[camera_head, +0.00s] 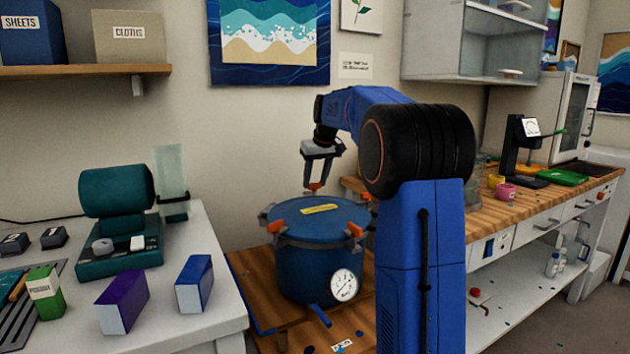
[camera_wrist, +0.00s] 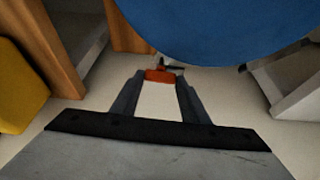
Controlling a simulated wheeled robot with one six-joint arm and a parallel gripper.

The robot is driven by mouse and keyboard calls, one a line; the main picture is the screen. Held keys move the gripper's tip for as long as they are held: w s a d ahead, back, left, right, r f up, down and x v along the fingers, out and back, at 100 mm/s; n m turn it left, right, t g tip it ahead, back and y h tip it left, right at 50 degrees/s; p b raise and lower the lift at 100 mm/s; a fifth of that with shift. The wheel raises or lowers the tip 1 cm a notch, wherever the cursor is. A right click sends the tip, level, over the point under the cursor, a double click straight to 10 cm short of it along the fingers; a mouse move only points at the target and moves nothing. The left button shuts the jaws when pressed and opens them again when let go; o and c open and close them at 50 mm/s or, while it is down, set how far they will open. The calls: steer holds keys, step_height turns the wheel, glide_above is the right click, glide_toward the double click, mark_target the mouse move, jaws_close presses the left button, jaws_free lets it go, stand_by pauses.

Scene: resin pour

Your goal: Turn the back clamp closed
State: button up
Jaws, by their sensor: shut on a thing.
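The blue pressure pot (camera_head: 300,265) stands on a wooden surface, its lid (camera_head: 335,222) on top. My gripper (camera_head: 315,184) reaches down at the far side of the lid, with its fingers shut on the orange handle of the back clamp (camera_wrist: 160,75). In the wrist view, my gripper (camera_wrist: 157,82) has its fingertips at either side of that handle, next to the blue lid edge (camera_wrist: 215,35). Other orange clamp handles show at the front left (camera_head: 277,226) and front right (camera_head: 355,230) of the rim. The back clamp's exact angle is hard to tell.
A pressure gauge (camera_head: 344,285) is on the pot's front. A white table (camera_head: 215,312) at the left holds a teal machine (camera_head: 115,190) and small boxes. A wooden counter (camera_head: 535,200) runs along the right. The wall is close behind the pot.

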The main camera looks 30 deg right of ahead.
steer(key=n+y, duration=0.1)
steer(key=n, duration=0.2)
steer(key=shift+d+n, duration=0.15)
steer(key=shift+n, duration=0.25)
steer(key=n, duration=0.1)
steer(key=n+y, duration=0.1)
steer(key=n, duration=0.1)
steer(key=shift+w+d+n+g+y, duration=0.1)
steer(key=shift+n+g+y, duration=0.2)
steer(key=n+g+y, duration=0.1)
steer(key=n, duration=0.5)
steer(key=shift+w+d+g+y, duration=0.1)
steer(key=shift+d+g+y, duration=0.05)
steer(key=shift+g+y, duration=0.25)
steer(key=shift+n, duration=0.4)
steer(key=o, duration=1.1)
steer(key=shift+c, duration=0.2)
steer(key=shift+r, duration=0.1)
